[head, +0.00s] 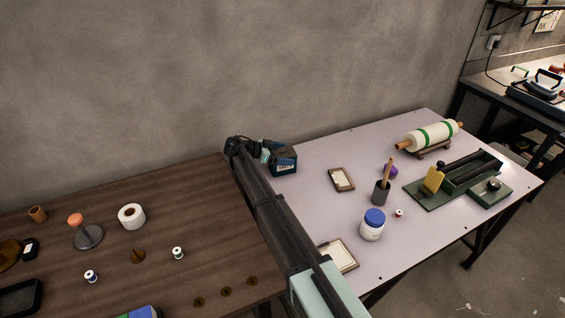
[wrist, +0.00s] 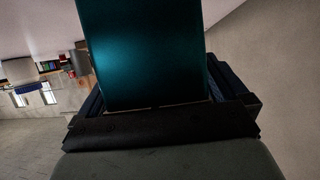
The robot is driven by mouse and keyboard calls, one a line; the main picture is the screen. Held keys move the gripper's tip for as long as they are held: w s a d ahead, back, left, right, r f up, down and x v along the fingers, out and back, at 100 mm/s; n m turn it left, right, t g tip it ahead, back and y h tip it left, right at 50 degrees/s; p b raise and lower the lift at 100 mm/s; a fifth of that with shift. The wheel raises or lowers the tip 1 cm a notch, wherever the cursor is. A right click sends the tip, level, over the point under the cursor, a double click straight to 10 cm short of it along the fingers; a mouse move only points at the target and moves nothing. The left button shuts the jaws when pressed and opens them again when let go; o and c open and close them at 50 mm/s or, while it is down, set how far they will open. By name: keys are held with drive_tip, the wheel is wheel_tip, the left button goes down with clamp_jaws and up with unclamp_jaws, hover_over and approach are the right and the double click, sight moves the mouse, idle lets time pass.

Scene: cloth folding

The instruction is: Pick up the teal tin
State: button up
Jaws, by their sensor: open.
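The teal tin (head: 284,161) is a dark box with a pale label on its front, at the back left of the light table. My gripper (head: 266,153) is at its left side, seen mostly from behind my arm. In the wrist view, the tin's smooth teal face (wrist: 145,50) fills the middle, very close to the camera. A dark finger shows at each side of it. The jaws are open with the tin between them; whether either finger touches it, I cannot tell. The tin's far side is hidden.
My arm spans the gap between the brown table (head: 190,225) and the light table (head: 310,215). A grey wall (head: 200,80) is close behind the tin. A framed card (head: 341,179), a blue-lidded jar (head: 373,225) and a brush pot (head: 381,192) stand to the right.

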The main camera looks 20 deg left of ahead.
drive_tip(key=c, duration=1.1)
drive_tip(key=shift+c, duration=0.3)
drive_tip(key=shift+r, duration=0.1)
